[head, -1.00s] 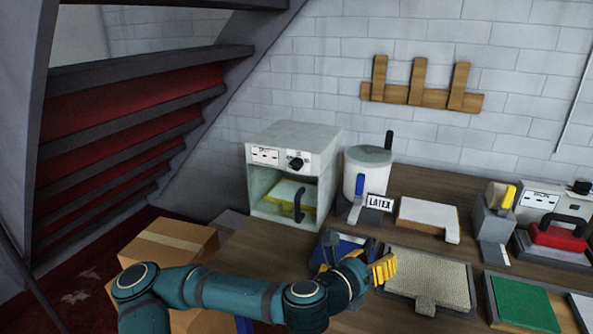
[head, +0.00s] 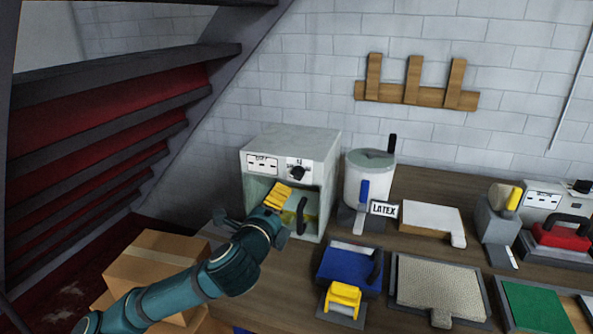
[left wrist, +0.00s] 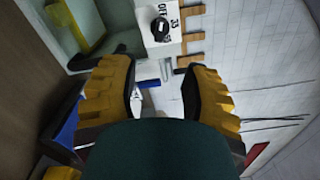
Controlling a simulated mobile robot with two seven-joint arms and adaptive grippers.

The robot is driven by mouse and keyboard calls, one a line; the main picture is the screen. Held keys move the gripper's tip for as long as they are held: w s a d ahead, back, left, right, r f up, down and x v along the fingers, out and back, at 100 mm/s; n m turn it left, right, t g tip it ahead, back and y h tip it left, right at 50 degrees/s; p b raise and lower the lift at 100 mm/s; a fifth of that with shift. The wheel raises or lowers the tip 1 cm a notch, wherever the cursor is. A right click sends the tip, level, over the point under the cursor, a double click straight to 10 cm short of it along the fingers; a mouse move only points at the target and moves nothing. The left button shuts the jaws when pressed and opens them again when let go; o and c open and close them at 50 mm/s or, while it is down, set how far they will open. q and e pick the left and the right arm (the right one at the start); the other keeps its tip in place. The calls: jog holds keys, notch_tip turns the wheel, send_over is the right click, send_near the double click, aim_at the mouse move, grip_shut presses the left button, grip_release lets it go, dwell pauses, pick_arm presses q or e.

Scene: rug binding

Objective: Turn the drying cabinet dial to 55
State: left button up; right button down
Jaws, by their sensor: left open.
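The drying cabinet (head: 318,150) is a pale box at the back left of the bench, with an open front bay and a dark vertical handle (head: 302,216). Its black dial (head: 298,173) is on the upper right of the front panel. In the left wrist view the dial (left wrist: 160,29) is near the top, with "OFF" and "35" printed beside it; its exact setting is too small to tell. My left gripper (head: 279,197) is in front of the cabinet bay, below the dial and apart from it. In the left wrist view its yellow fingers (left wrist: 167,88) are spread and empty. My right gripper is not in view.
A white pot (head: 356,185) and a LATEX sign (head: 384,209) stand right of the cabinet. A blue tray (head: 345,266) with a yellow item (head: 343,297) is in front. Cardboard boxes (head: 150,270) sit at lower left, beneath the stairs (head: 110,130).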

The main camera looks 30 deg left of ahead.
aim_at(296, 178)
pick_arm(q)
jog(key=p+x, duration=0.1)
jog(key=x, duration=1.1)
jog(key=shift+w, duration=0.35)
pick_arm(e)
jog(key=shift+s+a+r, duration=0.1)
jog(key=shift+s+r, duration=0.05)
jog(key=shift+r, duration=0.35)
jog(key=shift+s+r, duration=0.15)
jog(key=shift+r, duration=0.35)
pick_arm(q)
jog(key=shift+s, duration=0.1)
grip_shut()
